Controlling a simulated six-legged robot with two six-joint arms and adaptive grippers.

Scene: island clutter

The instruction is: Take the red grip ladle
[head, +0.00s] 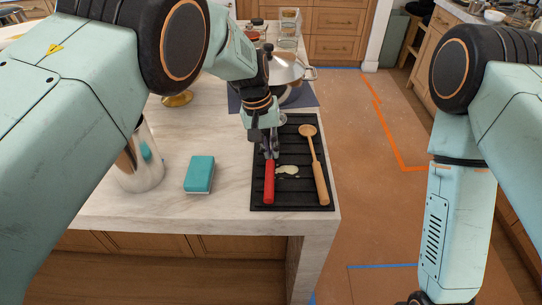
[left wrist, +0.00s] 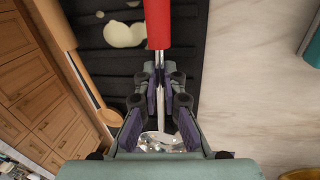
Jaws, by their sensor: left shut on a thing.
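The red grip ladle (head: 269,184) lies along the left part of a black ribbed mat (head: 295,203) on the island, its red grip toward the front edge. My left gripper (head: 270,150) is over the mat, shut on the ladle just behind the red grip. In the left wrist view, the red grip (left wrist: 158,22) points away and the metal shaft runs between the fingers (left wrist: 161,88). The shiny bowl (left wrist: 160,142) shows between the finger bases, partly hidden by the gripper.
A wooden spoon (head: 314,165) lies on the mat right of the ladle, with a pale spill (head: 287,171) between them. A teal sponge block (head: 199,174) and a metal canister (head: 140,165) stand left. A pot (head: 287,68) stands behind. The island's right edge is close.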

